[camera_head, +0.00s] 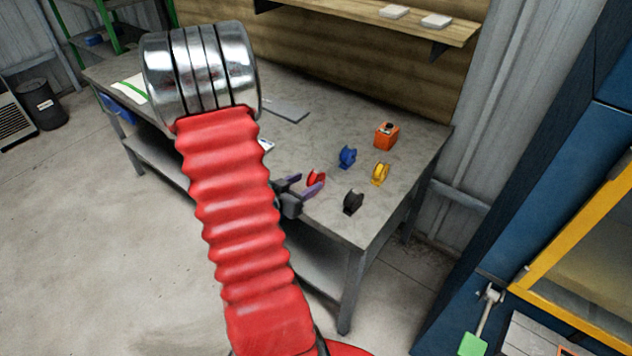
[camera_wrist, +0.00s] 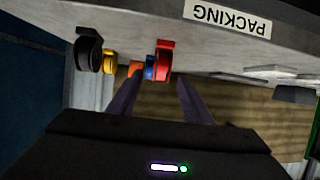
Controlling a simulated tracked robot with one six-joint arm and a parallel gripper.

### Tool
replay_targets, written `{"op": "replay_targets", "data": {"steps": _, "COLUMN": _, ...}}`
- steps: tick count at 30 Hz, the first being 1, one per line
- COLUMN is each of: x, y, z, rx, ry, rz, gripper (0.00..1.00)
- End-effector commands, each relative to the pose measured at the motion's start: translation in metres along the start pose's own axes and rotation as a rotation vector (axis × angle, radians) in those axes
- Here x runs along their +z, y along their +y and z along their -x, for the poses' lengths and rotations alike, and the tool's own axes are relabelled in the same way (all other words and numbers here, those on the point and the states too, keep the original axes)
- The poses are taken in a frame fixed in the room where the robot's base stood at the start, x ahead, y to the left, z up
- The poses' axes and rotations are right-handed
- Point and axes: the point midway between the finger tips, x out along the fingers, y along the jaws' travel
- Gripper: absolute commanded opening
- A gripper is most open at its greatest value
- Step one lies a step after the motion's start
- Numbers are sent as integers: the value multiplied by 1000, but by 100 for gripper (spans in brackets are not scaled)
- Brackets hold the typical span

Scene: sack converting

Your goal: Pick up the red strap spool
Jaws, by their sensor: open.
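The red strap spool (camera_head: 316,178) stands on the grey workbench near its front edge. In the wrist view the red spool (camera_wrist: 165,58) shows upside down just ahead of my fingertips, roughly in line with the gap and nearer the right finger. My gripper (camera_head: 303,187) is at the bench's front edge beside the red spool, with its purple fingers pointing at it. In the wrist view my gripper (camera_wrist: 158,84) is open with nothing between the fingers. Part of the gripper is hidden behind my arm in the head view.
A blue spool (camera_head: 347,157), a yellow spool (camera_head: 381,173) and a black spool (camera_head: 353,201) stand close by on the workbench (camera_head: 400,205). An orange box-like item (camera_head: 387,136) is behind them. A PACKING label (camera_wrist: 229,17) is on the bench's front edge.

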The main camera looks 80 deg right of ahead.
Motion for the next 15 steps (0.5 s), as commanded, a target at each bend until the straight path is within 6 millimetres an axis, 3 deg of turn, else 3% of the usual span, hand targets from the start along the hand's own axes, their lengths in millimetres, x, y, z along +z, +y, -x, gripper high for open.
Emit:
{"op": "replay_targets", "data": {"steps": 4, "x": 0, "y": 1, "z": -12, "rx": 1, "ry": 0, "rz": 0, "gripper": 45}}
{"op": "replay_targets", "data": {"steps": 15, "x": 0, "y": 0, "z": -15, "rx": 1, "ry": 0, "rz": -1, "gripper": 45}}
